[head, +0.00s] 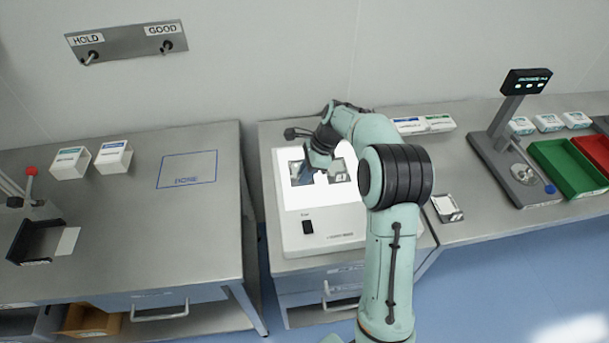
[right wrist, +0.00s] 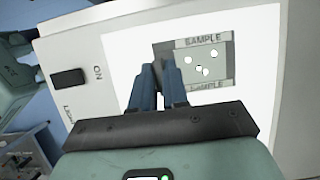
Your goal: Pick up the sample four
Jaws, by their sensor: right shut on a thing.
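A grey sample (right wrist: 205,66) marked "SAMPLE", with several bright white spots in it, shows in the right wrist view over the lit panel (right wrist: 125,70) of a light box. My right gripper (right wrist: 165,88) is shut on the sample at its near left edge; the fingers hide part of it. In the head view my right gripper (head: 318,174) is low over the lit panel (head: 310,197), with dark patches beside it. I cannot tell whether the sample is lifted clear of the panel. A number on it is not readable. My left gripper is not in view.
The light box has a black switch (head: 308,227) at its front. A scale-like device (head: 510,150), a green tray (head: 565,168) and a red tray (head: 595,152) stand at the right. White boxes (head: 113,157) stand on the left table. The blue marked rectangle (head: 188,170) is empty.

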